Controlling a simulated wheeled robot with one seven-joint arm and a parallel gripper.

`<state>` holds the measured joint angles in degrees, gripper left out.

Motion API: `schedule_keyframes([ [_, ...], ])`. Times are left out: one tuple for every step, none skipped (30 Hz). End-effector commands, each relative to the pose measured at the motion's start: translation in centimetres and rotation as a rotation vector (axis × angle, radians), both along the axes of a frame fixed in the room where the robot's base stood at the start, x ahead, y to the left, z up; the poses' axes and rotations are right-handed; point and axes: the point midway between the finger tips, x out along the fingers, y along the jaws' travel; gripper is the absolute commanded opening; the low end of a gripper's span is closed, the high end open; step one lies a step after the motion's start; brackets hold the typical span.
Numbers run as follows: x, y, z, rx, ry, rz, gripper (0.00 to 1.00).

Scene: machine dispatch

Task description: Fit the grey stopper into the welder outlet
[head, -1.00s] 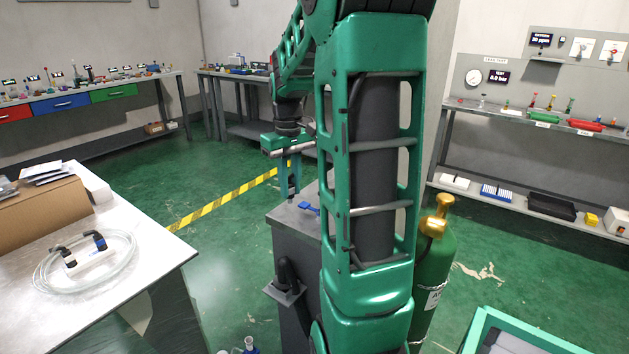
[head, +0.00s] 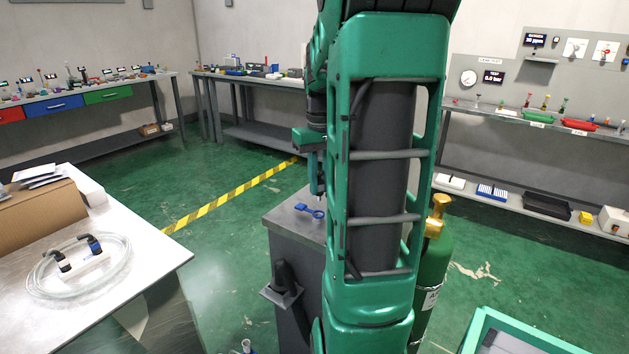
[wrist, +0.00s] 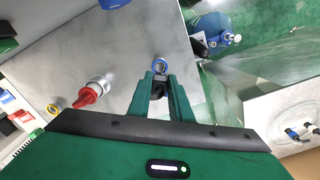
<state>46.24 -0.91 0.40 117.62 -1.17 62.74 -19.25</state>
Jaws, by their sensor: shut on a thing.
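My gripper (wrist: 159,80) is shut on a small piece at its fingertips in the wrist view. I cannot make out the outlet opening.
A green gas cylinder (head: 430,270) stands right of the cabinet. A steel table (head: 150,250) with a coiled clear hose (head: 75,265) is at left. Benches line the walls. The wrist view shows a red-tipped fitting (wrist: 92,94) and a blue bottle (wrist: 210,27).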

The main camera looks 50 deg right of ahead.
Motion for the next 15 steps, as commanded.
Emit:
schedule_keyframes([
  [0.0,0.1,-0.5,0.002,0.001,0.0,0.0],
  [0.0,0.1,-0.7,0.002,0.002,0.0,0.0],
  [0.0,0.1,-1.1,0.002,0.002,0.001,0.0],
  [0.0,0.1,-1.3,0.002,0.001,0.0,0.0],
  [0.0,0.1,-1.5,0.002,0.001,0.0,0.0],
  [0.0,0.0,-1.9,0.002,0.002,0.0,0.0],
  [0.0,0.1,-2.1,0.002,0.002,0.0,0.0],
  [0.0,0.1,-2.3,0.002,0.002,0.0,0.0],
  [0.0,0.0,-2.6,0.002,0.001,0.0,0.0],
  [0.0,0.0,-2.8,0.001,0.002,0.0,0.0],
  [0.0,0.0,-2.9,0.001,0.002,0.0,0.0],
  [0.0,0.0,-3.1,0.001,0.002,0.0,0.0],
  [0.0,0.0,-3.2,0.0,0.001,0.0,0.0],
  [0.0,0.0,-3.3,0.0,0.001,0.0,0.0],
  [0.0,0.0,-3.5,0.0,0.001,0.0,0.0],
])
